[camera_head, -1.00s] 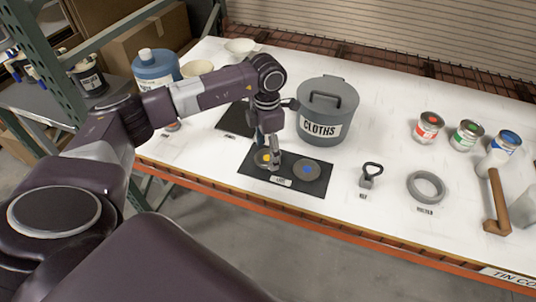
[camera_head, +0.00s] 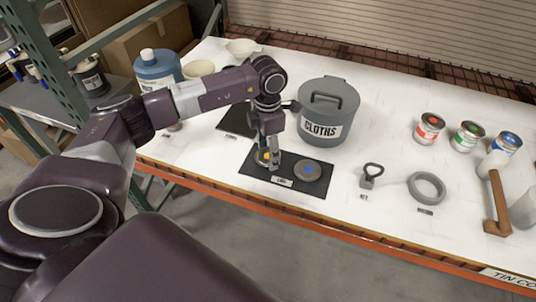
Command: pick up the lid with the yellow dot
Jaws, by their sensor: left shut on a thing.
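The lid with the yellow dot (camera_head: 262,158) is a grey disc at the left part of a black mat (camera_head: 316,190). My left gripper (camera_head: 270,162) points down over it and is shut on it, hiding part of the lid. I cannot tell whether the lid is clear of the mat. A second grey lid with a blue dot (camera_head: 307,172) lies on the right part of the mat. My right gripper is not in view.
A grey bin marked CLOTHS (camera_head: 328,110) stands close behind the mat. A key-like tool (camera_head: 371,175), a grey ring (camera_head: 426,187), a mallet (camera_head: 497,200) and small tins (camera_head: 467,136) are to the right. White table lies bare between them.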

